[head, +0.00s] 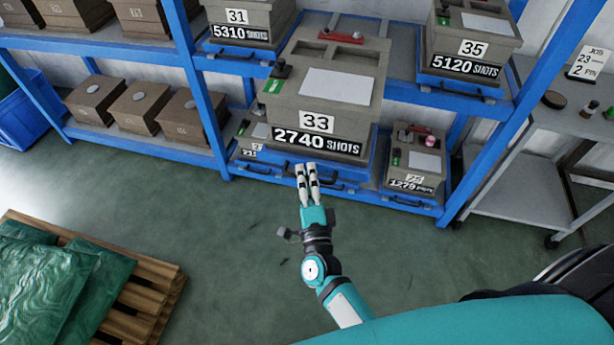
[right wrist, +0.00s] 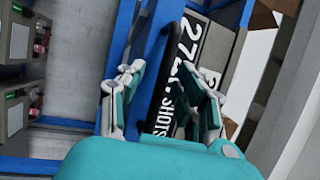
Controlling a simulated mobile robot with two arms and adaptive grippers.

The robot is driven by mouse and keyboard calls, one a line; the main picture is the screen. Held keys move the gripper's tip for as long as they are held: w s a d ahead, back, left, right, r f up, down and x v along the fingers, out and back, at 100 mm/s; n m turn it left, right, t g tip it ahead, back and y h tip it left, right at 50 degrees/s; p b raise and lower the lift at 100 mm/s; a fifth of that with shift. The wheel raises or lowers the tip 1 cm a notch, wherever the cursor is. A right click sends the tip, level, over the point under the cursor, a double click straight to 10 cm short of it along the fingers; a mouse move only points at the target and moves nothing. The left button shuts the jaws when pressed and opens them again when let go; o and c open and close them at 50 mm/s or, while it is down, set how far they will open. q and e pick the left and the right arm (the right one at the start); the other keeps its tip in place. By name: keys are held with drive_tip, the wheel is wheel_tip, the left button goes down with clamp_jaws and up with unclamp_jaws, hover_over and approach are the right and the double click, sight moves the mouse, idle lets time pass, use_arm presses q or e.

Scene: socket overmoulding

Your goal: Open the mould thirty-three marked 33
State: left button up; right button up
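The mould 33 (head: 327,95) is a grey-brown block with a "33" label and a "2740 SHOTS" plate (head: 317,141). It looks closed and sits on a blue tray at the middle of the rack. Its top has two recesses, a pale plate, a dark knob (head: 282,67) and a green tag. My right gripper (head: 306,167) is just in front of the tray, below the shots plate. In the right wrist view my right gripper (right wrist: 168,80) has its fingers apart, with a dark handle bar (right wrist: 158,65) between them; contact is unclear. My left gripper is out of view.
The blue rack (head: 205,95) holds other moulds: mould 31 (head: 255,14), mould 35 (head: 470,62) and a smaller one (head: 415,160) low on the right. A pallet with green sacks (head: 150,300) lies lower left. A grey bench (head: 520,175) stands right. The green floor between is clear.

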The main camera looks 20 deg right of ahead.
drive_tip(key=v, duration=1.2)
drive_tip(key=shift+w, duration=0.1)
drive_tip(key=s+a+f+n+g+y, duration=0.1)
drive_tip(key=s+f+n+g+y, duration=0.3)
drive_tip(key=f, duration=0.6)
drive_tip(key=s+f+n+g, duration=0.25)
drive_tip(key=f+n, duration=0.35)
drive_tip(key=f, duration=0.5)
drive_tip(key=s+a+f+n+g+y, duration=0.1)
drive_tip(key=s+f+n+g+y, duration=0.25)
drive_tip(key=f, duration=0.65)
drive_tip(key=s+d+f+n+g+h, duration=0.2)
drive_tip(key=s+d+f+n+g, duration=0.2)
drive_tip(key=s+f, duration=0.3)
drive_tip(key=s+d+f+n+g+h, duration=0.1)
drive_tip(key=s+d+f+n+g, duration=0.3)
drive_tip(key=s, duration=1)
drive_tip(key=d+f, duration=0.2)
drive_tip(key=d, duration=0.1)
drive_tip(key=shift+s+d+f+g+h, duration=0.3)
drive_tip(key=shift+s+f+h, duration=0.05)
drive_tip(key=shift+f, duration=0.05)
